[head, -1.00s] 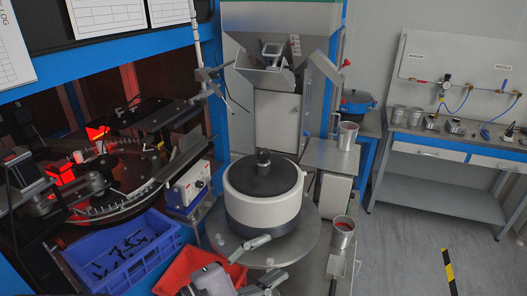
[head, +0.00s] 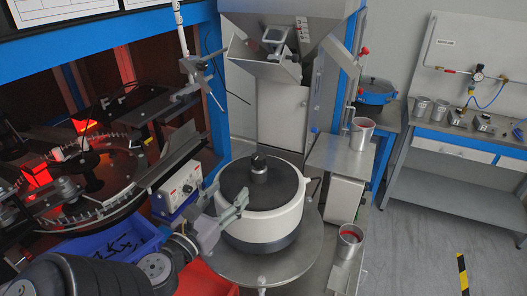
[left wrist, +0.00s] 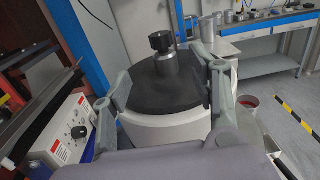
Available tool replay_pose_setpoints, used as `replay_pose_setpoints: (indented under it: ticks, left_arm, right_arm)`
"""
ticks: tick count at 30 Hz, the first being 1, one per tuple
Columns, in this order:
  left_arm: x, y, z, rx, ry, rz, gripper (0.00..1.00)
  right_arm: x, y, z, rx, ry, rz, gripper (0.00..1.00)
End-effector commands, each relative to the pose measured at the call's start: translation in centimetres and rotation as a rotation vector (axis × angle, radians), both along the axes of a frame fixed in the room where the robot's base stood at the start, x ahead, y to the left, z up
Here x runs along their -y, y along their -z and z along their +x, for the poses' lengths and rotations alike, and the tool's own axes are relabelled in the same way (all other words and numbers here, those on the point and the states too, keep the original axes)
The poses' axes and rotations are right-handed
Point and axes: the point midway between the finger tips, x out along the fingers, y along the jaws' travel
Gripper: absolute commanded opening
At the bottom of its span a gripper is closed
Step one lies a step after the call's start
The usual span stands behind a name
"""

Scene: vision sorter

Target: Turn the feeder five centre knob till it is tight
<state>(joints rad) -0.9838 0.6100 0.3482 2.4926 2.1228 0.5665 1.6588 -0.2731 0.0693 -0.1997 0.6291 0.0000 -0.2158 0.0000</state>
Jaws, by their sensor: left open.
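The feeder (head: 262,222) is a round white drum with a black top, standing on a round metal plate. Its centre knob (head: 259,169) is a dark cap on a grey metal stem, upright in the middle of the black top. The knob also shows in the left wrist view (left wrist: 161,46). My left gripper (head: 225,197) is at the front left side of the drum, lower than the knob and apart from it. In the left wrist view its fingers (left wrist: 160,84) are spread wide with nothing between them but the view of the drum beyond. My right gripper is not in view.
A metal hopper (head: 275,45) hangs behind the feeder. A control box (head: 178,190) and blue bin (head: 110,243) are at left, with a red bin (head: 205,282) in front. Metal cups (head: 361,133) stand at right. Floor at far right is clear.

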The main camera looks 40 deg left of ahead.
Motion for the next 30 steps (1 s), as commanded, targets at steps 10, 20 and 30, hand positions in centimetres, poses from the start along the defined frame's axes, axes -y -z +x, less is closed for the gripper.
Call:
replay_pose_setpoints:
  ticks: [10, 20, 30]
  left_arm:
    - [-1.7, -0.5, 6.3, 0.003, 0.003, 0.006, 0.55]
    - [-3.3, -0.4, 12.0, 0.003, 0.0, 0.006, 0.55]
    - [-4.3, -0.2, 15.6, 0.001, 0.0, 0.004, 0.55]
  right_arm:
    - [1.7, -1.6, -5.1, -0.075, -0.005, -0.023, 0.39]
    - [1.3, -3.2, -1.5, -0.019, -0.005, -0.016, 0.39]
    - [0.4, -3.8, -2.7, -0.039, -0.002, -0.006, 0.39]
